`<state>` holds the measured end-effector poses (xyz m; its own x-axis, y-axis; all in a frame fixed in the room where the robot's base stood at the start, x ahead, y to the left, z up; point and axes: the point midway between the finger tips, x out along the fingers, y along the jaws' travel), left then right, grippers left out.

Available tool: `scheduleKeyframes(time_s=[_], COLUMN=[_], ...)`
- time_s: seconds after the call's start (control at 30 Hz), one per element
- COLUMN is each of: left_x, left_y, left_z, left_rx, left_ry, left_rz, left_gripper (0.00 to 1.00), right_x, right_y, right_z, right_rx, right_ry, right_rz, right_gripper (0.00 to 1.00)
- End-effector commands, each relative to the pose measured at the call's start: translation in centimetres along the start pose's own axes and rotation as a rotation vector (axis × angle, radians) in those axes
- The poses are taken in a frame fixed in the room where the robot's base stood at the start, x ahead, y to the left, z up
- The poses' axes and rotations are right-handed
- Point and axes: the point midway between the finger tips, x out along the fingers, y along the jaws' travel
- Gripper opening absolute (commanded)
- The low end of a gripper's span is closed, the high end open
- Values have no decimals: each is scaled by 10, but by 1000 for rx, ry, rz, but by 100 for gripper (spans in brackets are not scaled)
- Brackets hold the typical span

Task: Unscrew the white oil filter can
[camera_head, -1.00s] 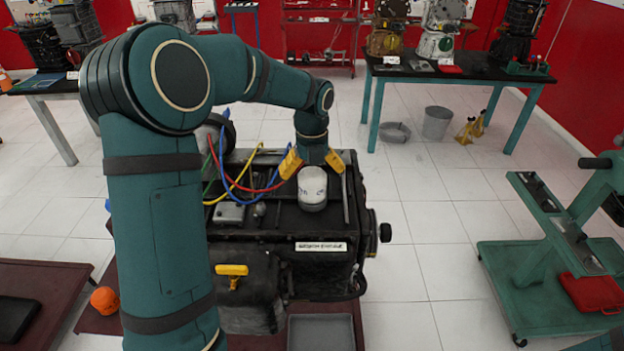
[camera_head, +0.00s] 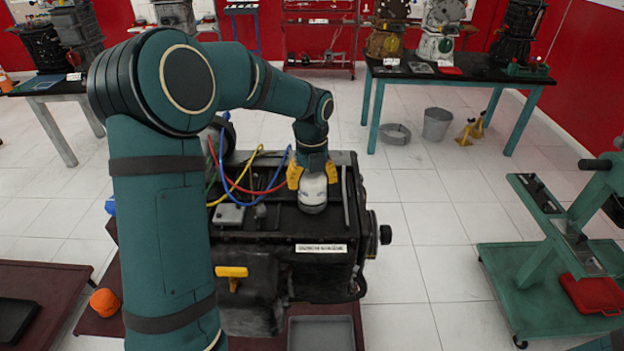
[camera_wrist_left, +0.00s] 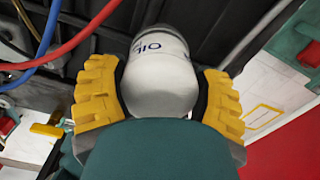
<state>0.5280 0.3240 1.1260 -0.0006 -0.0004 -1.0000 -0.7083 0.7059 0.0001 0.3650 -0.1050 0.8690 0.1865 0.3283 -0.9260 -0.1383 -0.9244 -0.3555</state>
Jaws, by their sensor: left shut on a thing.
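The white oil filter can (camera_head: 313,192) stands upright on top of the dark engine block (camera_head: 262,216). My left gripper (camera_head: 312,175) comes down over the can from behind, with one yellow finger on each side. In the left wrist view the white can (camera_wrist_left: 160,75), with dark lettering, sits between the two yellow padded fingers (camera_wrist_left: 158,97), and they are shut on it. The can's lower end and seat are partly hidden in both views. My right gripper is not in view.
Red, yellow and blue hoses (camera_head: 250,180) arch just left of the can. A metal bar (camera_head: 345,197) lies right of it. A grey tray (camera_head: 321,333) sits in front of the engine. Open tiled floor lies to the right, before a green stand (camera_head: 545,262).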

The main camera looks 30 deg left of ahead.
Motion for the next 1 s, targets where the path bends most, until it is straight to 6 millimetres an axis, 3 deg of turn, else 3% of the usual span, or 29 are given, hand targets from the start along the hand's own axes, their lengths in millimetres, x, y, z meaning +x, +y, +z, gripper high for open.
scheduleKeyframes(time_s=[0.2,0.47,0.5,0.57,0.87,1.0], left_x=[-1,-1,-1,-1,-2,-15], left_y=[0,0,0,0,0,0], left_z=[0,0,0,0,0,1], left_rx=[-96,-99,-99,-98,-98,-98], left_ry=[-1,-2,-2,-2,-1,-3], left_rz=[-1,-2,-2,-2,-2,-3], left_gripper=[33,33,85,100,100,100], right_x=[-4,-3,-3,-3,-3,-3], right_y=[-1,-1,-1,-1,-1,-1], right_z=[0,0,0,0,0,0], right_rx=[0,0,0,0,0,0], right_ry=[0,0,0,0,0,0], right_rz=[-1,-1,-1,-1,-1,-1], right_gripper=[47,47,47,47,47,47])
